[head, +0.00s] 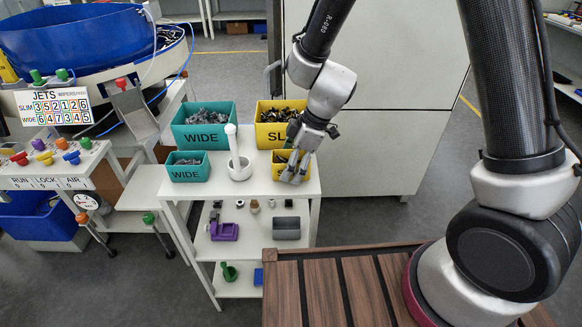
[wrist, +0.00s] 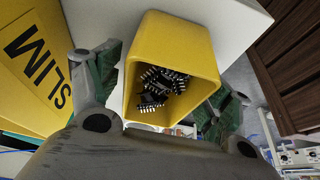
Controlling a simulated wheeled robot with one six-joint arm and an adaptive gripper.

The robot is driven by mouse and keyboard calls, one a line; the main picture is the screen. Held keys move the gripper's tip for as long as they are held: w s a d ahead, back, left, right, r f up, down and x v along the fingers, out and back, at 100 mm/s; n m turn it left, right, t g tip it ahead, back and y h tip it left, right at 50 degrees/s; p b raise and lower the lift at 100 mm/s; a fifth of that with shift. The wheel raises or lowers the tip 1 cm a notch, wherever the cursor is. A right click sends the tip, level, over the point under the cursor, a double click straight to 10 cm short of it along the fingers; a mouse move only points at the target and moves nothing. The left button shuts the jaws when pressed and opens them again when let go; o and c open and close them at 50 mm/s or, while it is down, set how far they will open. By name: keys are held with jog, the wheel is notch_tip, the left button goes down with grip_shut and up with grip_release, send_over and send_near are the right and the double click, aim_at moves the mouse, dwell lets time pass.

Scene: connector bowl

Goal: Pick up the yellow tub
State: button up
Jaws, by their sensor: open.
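The yellow tub (head: 281,172) is the small bin at the front right of the white cart's top, in front of the large yellow SLIM bin. In the wrist view the tub (wrist: 205,42) fills the middle, tilted in the picture, with several small black connectors with shiny pins inside. My gripper (head: 295,170) is right over the tub in the head view. In the wrist view its two green-padded fingers (wrist: 165,95) are apart, one on each side of the tub. I cannot tell whether the fingers touch its walls.
The large yellow SLIM bin (head: 267,133) stands close behind the tub. A white pestle and mortar (head: 239,168) stands to its left, with two teal WIDE bins, one large (head: 205,138) and one small (head: 187,174). The lower shelves hold a purple part (head: 224,231) and other small things.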

jog(key=c, duration=1.1)
jog(key=shift+c, duration=0.2)
jog(key=shift+r, duration=0.1)
